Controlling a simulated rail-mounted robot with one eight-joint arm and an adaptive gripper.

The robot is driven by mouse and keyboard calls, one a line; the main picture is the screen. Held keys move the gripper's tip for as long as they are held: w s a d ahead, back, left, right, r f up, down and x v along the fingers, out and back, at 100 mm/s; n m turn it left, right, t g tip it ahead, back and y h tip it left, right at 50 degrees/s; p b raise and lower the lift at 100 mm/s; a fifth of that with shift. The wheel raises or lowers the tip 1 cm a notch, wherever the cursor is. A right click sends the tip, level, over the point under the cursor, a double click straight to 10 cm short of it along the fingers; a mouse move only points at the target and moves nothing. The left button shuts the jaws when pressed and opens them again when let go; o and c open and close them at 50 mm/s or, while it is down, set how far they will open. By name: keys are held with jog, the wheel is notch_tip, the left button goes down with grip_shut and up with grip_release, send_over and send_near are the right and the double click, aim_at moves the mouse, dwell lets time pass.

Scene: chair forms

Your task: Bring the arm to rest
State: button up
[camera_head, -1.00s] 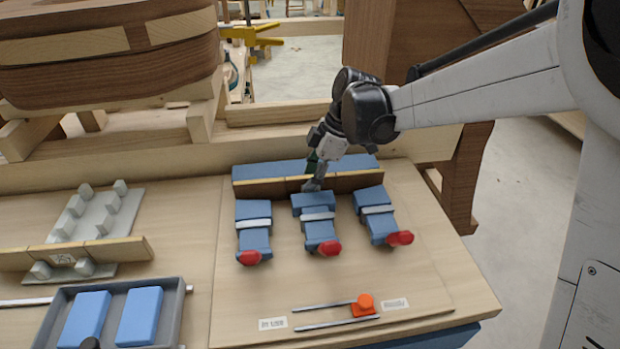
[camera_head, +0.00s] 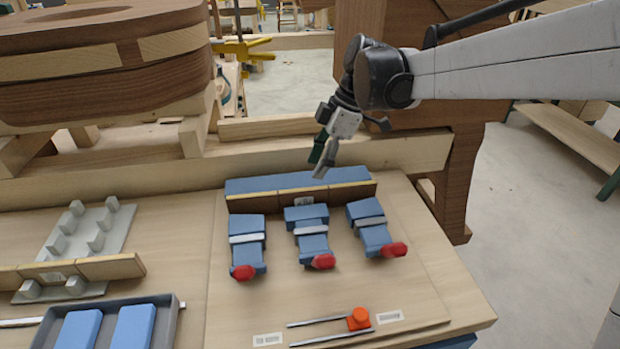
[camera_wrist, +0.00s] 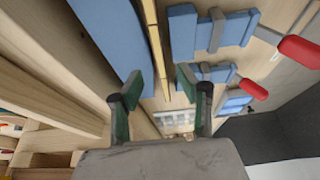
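My gripper (camera_head: 322,165) is raised above the blue block with the wooden strip, behind the row of clamps. In the wrist view my gripper (camera_wrist: 160,82) shows two green-padded fingers spread apart with nothing between them. Three blue clamps with red handles lie on the board: a left clamp (camera_head: 246,256), a middle clamp (camera_head: 312,246) and a right clamp (camera_head: 375,238). The clamps also show beyond the fingers in the wrist view (camera_wrist: 235,32). The gripper appears apart from all of them.
A long blue block (camera_head: 245,186) with a wooden strip (camera_head: 260,201) backs the clamps. An orange knob (camera_head: 358,318) sits on metal rails in front. At left are a grey pegged rack (camera_head: 98,240) and a tray (camera_head: 165,330) holding blue blocks. Stacked curved wood (camera_head: 100,85) stands behind.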

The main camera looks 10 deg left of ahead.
jog(key=s+d+r+m+t+h, duration=0.1)
jog(key=s+d+r+m+t, duration=0.25)
jog(key=d, duration=0.55)
jog(key=s+d+r+m+t, duration=0.1)
jog(key=s+d+r+m, duration=0.1)
jog(key=s+d+m, duration=0.45)
jog(key=s+d+f+m+t+h, duration=0.1)
jog(key=s+d+f+m+t, duration=0.1)
jog(key=s+d+m, duration=0.3)
jog(key=s+d+f+m+t+h, duration=0.2)
jog(key=s+d+m, duration=0.3)
jog(key=d, duration=0.6)
jog(key=f+m, duration=0.1)
jog(key=m, duration=0.1)
jog(key=shift+s+f+m, duration=0.3)
jog(key=shift+s+f, duration=0.05)
jog(key=shift+s, duration=0.05)
jog(key=shift+t, duration=0.25)
